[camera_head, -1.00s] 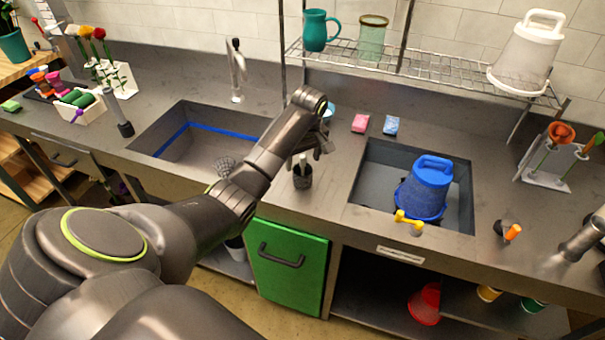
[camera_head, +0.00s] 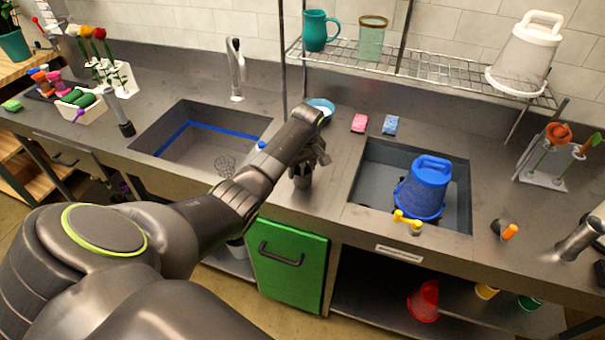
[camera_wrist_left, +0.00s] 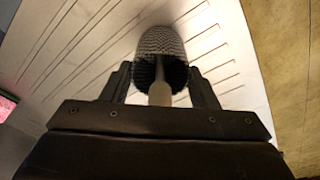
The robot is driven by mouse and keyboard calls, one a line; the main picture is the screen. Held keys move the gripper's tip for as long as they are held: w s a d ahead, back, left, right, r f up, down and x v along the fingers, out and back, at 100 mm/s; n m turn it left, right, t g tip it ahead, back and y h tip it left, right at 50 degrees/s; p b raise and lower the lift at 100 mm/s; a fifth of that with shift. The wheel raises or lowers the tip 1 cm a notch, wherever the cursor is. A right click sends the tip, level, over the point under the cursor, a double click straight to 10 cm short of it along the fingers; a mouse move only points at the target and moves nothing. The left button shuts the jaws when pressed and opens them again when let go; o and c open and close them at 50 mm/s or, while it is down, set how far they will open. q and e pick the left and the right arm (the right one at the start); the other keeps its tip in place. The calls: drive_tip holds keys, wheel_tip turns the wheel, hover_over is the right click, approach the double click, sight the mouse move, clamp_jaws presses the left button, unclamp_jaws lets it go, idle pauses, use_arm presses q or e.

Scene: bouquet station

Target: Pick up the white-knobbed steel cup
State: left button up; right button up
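The steel cup (camera_head: 301,181) stands on the counter between the two sinks, partly covered by my left gripper (camera_head: 310,162) just above it. In the left wrist view the cup (camera_wrist_left: 161,41) has a knurled grey side, a dark bristly-looking opening and a pale white knob (camera_wrist_left: 160,93) pointing towards the camera. My left gripper's fingers (camera_wrist_left: 160,78) are apart, one on each side of the cup's near end. I cannot tell whether they touch it. My right gripper is not in view.
A blue bucket (camera_head: 424,187) sits in the right sink (camera_head: 372,178). The left sink (camera_head: 190,145) is beside my arm. Pink (camera_head: 359,123) and blue sponges (camera_head: 390,125) lie behind. A wire shelf (camera_head: 430,68) overhangs the back. A green door (camera_head: 288,265) is below the counter.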

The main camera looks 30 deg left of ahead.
use_arm(q)
drive_tip(key=shift+c, duration=0.9)
drive_tip(key=shift+r, duration=0.1)
